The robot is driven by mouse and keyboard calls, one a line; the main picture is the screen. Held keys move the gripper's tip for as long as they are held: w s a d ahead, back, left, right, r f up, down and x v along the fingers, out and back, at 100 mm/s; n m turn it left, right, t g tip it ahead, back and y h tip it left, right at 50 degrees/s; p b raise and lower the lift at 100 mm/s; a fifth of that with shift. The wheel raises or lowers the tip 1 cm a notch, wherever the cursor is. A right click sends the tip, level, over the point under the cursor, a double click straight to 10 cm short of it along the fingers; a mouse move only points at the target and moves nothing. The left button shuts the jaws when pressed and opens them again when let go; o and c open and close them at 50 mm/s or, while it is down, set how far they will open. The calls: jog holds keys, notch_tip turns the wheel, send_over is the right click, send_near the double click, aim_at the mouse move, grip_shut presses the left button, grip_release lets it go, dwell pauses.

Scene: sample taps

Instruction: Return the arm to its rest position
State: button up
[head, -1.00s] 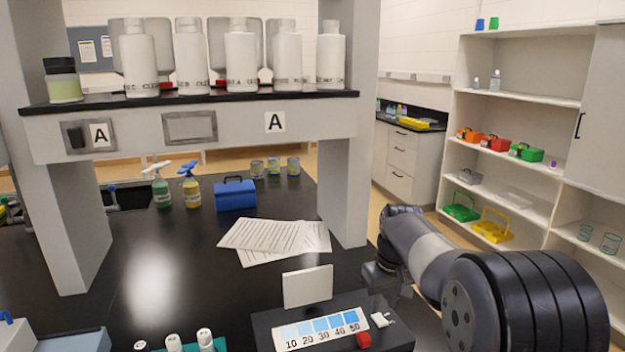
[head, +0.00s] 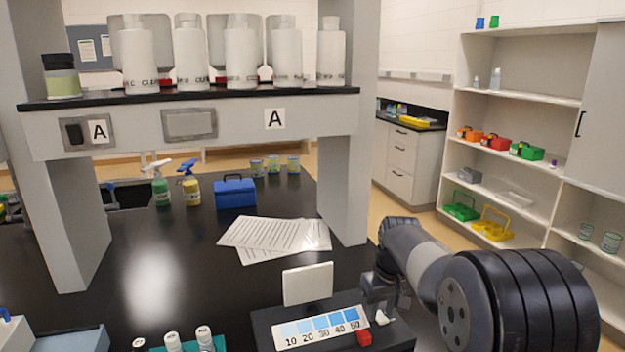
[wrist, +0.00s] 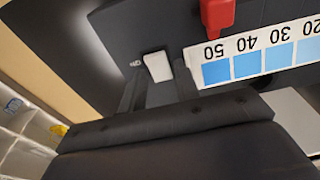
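My arm shows at the right of the head view, with my gripper (head: 384,300) pointing down over the right part of a dark box on the bench. In the wrist view my gripper (wrist: 158,92) has its two dark fingers apart, with nothing held between them. A small white piece (wrist: 157,66) lies beyond the gap between the fingertips; it also shows on the box below my gripper in the head view (head: 384,318).
The box carries a blue colour strip (head: 320,328), a red piece (head: 364,338) and an upright white card (head: 307,284). White-capped vials (head: 173,342) stand front left. Papers (head: 275,236) and a blue toolbox (head: 235,193) lie farther back. A shelf post (head: 344,190) rises behind my arm.

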jog(key=shift+s+f+b, duration=0.2)
jog(key=shift+b, duration=0.65)
jog(key=shift+d+t+b, duration=0.1)
jog(key=shift+t+b, duration=0.3)
jog(key=shift+b, duration=0.05)
jog(key=b, duration=0.2)
jog(key=t+b, duration=0.1)
jog(key=b, duration=0.2)
jog(key=shift+s+t+y, duration=0.25)
jog(key=shift+t+y, duration=0.05)
jog(key=shift+y, duration=0.1)
